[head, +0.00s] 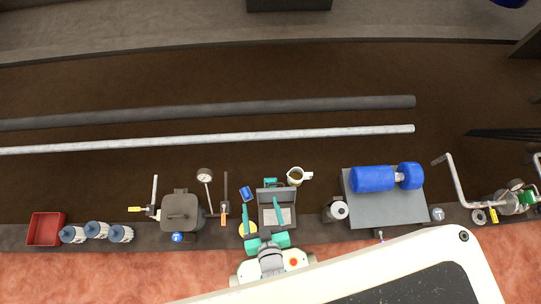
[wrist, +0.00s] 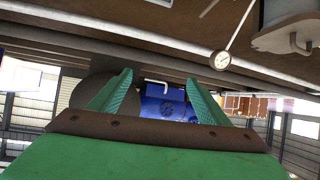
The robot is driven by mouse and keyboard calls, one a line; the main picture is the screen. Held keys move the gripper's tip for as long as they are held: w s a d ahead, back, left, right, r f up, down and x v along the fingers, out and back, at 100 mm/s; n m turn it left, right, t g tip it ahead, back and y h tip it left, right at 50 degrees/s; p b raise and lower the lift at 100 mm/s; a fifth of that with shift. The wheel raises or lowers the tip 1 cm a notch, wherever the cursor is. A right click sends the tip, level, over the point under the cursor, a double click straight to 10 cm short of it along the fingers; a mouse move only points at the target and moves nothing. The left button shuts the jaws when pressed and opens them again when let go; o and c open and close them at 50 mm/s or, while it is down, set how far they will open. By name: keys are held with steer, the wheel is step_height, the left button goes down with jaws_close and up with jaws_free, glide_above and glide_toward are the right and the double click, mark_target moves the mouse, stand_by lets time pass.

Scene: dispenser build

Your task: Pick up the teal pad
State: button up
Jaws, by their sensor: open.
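My gripper (head: 263,207) has teal fingers, spread apart and empty. In the head view they reach over the grey box, short of the teal piece. In the wrist view my gripper (wrist: 159,80) is open, with a blue object (wrist: 165,102) in the background between the fingers.
A pot (head: 180,212) and gauge (head: 204,175) stand farther left. A blue roller (head: 373,179) lies on a grey plate.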

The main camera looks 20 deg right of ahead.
steer(key=w+d+f+g, duration=0.1)
steer(key=w+f+g, duration=0.1)
steer(key=w+f, duration=0.4)
steer(key=w+d+f+g, duration=0.1)
steer(key=w+f+g, duration=0.15)
steer(key=f, duration=0.65)
steer(key=m+g, duration=0.2)
steer(key=g, duration=0.5)
glide_toward(271, 181)
steer(key=shift+g+y, duration=0.25)
steer(key=shift+y, duration=0.05)
steer(key=f, duration=0.4)
steer(key=shift+d+f, duration=0.3)
steer(key=shift+f, duration=0.1)
steer(key=shift+w+a+f, duration=0.1)
steer(key=shift+w+f, duration=0.05)
steer(key=shift+f, duration=1.3)
steer(key=shift+w+f, duration=0.15)
steer(key=shift+f, duration=1.35)
steer(key=c, duration=1.2)
